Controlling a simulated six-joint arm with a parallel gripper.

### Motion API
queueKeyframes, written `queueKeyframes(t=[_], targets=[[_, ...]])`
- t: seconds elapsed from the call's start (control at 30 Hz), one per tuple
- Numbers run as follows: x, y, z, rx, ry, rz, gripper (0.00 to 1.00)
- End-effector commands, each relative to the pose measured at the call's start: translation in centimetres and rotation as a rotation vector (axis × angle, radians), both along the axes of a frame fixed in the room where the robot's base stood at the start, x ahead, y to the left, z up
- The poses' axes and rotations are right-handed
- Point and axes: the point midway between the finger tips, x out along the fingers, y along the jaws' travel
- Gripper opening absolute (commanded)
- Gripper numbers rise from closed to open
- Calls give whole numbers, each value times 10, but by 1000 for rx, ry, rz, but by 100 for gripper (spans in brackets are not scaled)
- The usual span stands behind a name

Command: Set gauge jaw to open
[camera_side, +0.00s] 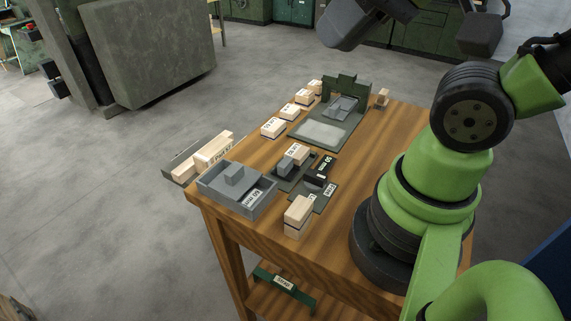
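A small dark grey fixture (293,172) with a raised grey block sits near the middle of the wooden table; it looks like the gauge. A black piece labelled "50 mm" (321,168) is at its right side. A grey plate (318,198) with a small white label, too small to read surely, lies in front. The jaw's position cannot be made out. Dark grey parts at the top edge (357,22) seem to belong to my gripper, high above and behind the table, away from the gauge. Its fingertips cannot be made out.
A grey open box (262,205) labelled "50 mm" stands at the table's left corner, beside light wooden blocks (213,151). Several labelled blocks (273,128) line the far left edge. A green-grey fixture (345,86) stands at the back. Stacked wooden blocks (298,211) stand in front.

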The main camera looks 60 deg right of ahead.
Motion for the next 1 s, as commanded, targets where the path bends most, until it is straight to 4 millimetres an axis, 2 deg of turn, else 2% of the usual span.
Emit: queueKeyframes(t=[0.03, 0.13, 0.27, 0.37, 0.47, 0.6, 0.8, 0.9, 1.0], targets=[[1, -1, 0, 2, 7, -8, 23], [10, -4, -4, 20, 49, -59, 45], [35, -14, -18, 67, 162, -218, 45], [59, -25, -36, 110, 264, -381, 45], [80, -38, -61, 145, 360, -545, 45], [102, -55, -104, 184, 482, -777, 45], [116, -74, -163, 215, 605, -1042, 45], [117, -79, -181, 221, 637, -1121, 45], [117, -81, -191, 225, 652, -1160, 45]])
